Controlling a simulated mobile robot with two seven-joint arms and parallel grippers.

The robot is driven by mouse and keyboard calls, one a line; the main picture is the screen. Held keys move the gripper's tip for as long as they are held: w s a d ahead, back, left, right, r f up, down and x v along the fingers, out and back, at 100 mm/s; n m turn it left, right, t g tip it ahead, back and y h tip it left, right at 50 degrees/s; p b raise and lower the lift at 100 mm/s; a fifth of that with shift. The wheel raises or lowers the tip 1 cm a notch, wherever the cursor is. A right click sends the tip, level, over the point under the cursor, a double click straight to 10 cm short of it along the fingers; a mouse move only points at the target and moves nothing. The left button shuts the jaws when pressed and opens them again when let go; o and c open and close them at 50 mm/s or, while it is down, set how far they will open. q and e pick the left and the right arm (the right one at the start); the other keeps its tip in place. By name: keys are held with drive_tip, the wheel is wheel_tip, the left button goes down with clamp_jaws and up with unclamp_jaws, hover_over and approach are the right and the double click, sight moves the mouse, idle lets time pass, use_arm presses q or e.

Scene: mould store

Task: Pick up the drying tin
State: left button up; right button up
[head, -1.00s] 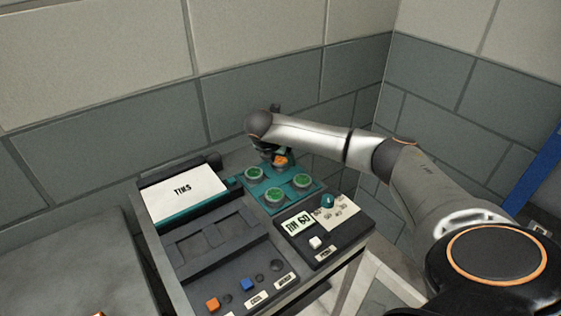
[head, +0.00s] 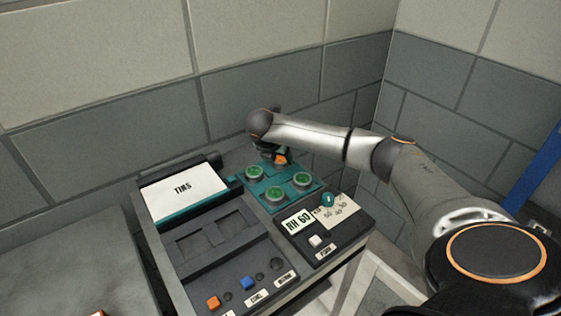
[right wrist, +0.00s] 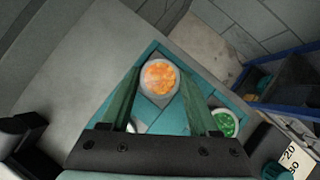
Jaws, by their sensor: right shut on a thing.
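A small round tin with orange contents (right wrist: 160,78) sits between the fingertips of my right gripper (right wrist: 160,73) in the right wrist view. My right gripper is shut on it. In the head view, only part of the orange contents (head: 281,159) shows below my right gripper (head: 272,155), at the back of a teal tray (head: 264,189). The wrist hides the rest of the tin. I cannot tell whether the tin touches the tray. My left gripper is in neither view.
Several green-filled tins stand on the tray, one at the front (head: 274,194). A control panel (head: 318,240) with a teal knob (head: 327,200) is at right. A block wall (head: 290,95) rises close behind.

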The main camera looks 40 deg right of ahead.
drive_tip(key=shift+r, duration=0.2)
drive_tip(key=shift+r, duration=0.6)
drive_tip(key=s+a+r+b, duration=0.1)
drive_tip(key=s+a+r, duration=0.6)
drive_tip(key=s+r, duration=0.4)
drive_tip(key=shift+s+a+r, duration=0.15)
drive_tip(key=shift+s+r, duration=0.1)
drive_tip(key=shift+s, duration=0.25)
